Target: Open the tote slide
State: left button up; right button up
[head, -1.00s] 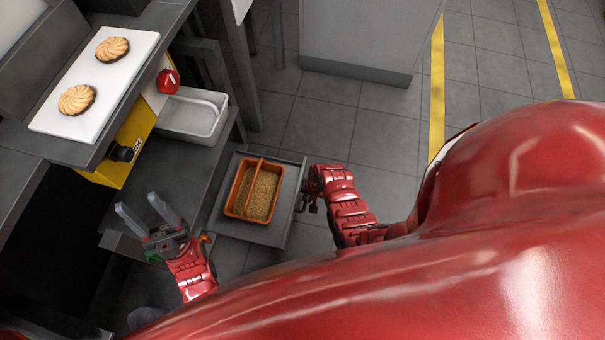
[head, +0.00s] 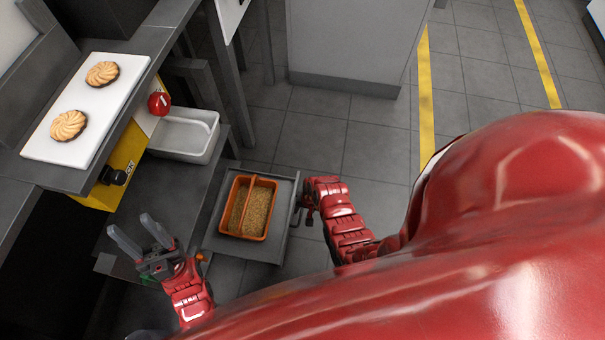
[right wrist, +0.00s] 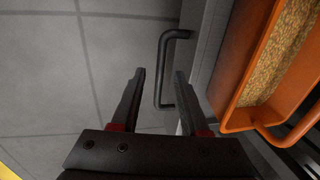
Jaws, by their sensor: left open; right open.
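The tote slide (head: 284,195) is a flat grey tray reaching out to the right of the grey workstation. An orange divided tote (head: 268,231) with grainy brown filling sits on it; it also shows in the right wrist view (right wrist: 233,118). A dark bar handle (right wrist: 174,34) stands on the slide's outer edge. My right gripper (head: 304,205) is at that edge. In the right wrist view its open fingers (right wrist: 158,78) have the handle's bar between them, without a clear grip. My left gripper (head: 133,234) is open and empty, left of the slide.
A white board (head: 88,100) with two biscuits lies on the counter at upper left. A red round button (head: 159,103), a yellow panel (head: 122,160) and a white bin (head: 186,135) are beside it. Tiled floor lies free right of the slide.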

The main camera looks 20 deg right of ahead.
notch_tip(320, 180, up, 16)
jog(key=s+d+p, duration=0.1)
jog(key=d+p, duration=0.1)
jog(key=p, duration=0.2)
jog(key=shift+s+d+f, duration=0.2)
jog(key=shift+s+d, duration=0.05)
jog(key=shift+s, duration=0.1)
